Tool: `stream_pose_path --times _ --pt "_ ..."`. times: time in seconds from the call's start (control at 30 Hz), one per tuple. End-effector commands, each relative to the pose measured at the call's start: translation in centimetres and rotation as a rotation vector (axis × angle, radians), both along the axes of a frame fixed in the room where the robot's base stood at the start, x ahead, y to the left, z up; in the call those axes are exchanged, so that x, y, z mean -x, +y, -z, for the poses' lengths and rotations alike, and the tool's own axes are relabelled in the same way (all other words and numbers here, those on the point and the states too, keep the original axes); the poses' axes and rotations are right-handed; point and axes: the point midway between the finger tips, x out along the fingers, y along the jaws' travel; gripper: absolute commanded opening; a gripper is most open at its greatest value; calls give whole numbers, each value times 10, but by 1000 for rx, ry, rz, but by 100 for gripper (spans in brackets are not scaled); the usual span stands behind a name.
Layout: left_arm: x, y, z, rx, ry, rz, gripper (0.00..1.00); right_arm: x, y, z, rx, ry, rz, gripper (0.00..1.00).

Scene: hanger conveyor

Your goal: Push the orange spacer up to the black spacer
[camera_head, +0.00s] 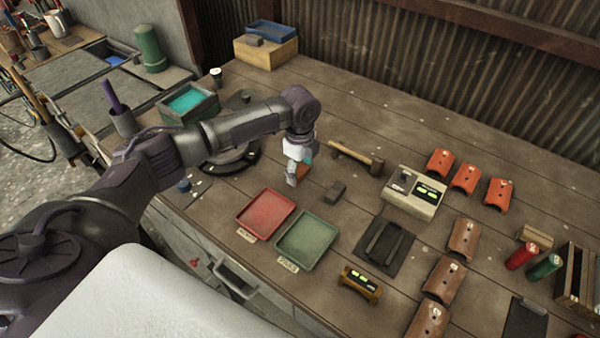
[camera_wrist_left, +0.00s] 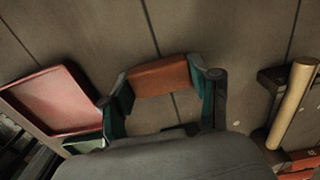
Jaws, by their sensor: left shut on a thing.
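The orange spacer (camera_head: 303,172) is a small block, mostly hidden behind my left gripper (camera_head: 297,174) in the head view. In the left wrist view it is an orange-brown block (camera_wrist_left: 160,76) between the two teal-padded fingers (camera_wrist_left: 163,88). My left gripper is shut on it, low over the workbench or at its surface; I cannot tell which. The black spacer (camera_head: 335,191) is a dark block lying on the bench to the right of the gripper and nearer the viewer, with a gap of bare wood between. My right gripper is not in view.
A red tray (camera_head: 240,216) and a green tray (camera_head: 284,244) lie nearer the viewer. A hammer (camera_head: 352,155) lies behind the black spacer. A grey box with displays (camera_head: 398,204) stands to the right. A round dark base (camera_head: 243,168) is at left.

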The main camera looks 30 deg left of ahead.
Motion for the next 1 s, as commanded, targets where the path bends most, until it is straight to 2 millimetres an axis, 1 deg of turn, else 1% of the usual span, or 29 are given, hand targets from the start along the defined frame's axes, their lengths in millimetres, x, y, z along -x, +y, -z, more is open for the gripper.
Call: stream_pose_path --times 1.0 --pt "4 -29 0 1 1 2 37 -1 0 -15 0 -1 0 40"
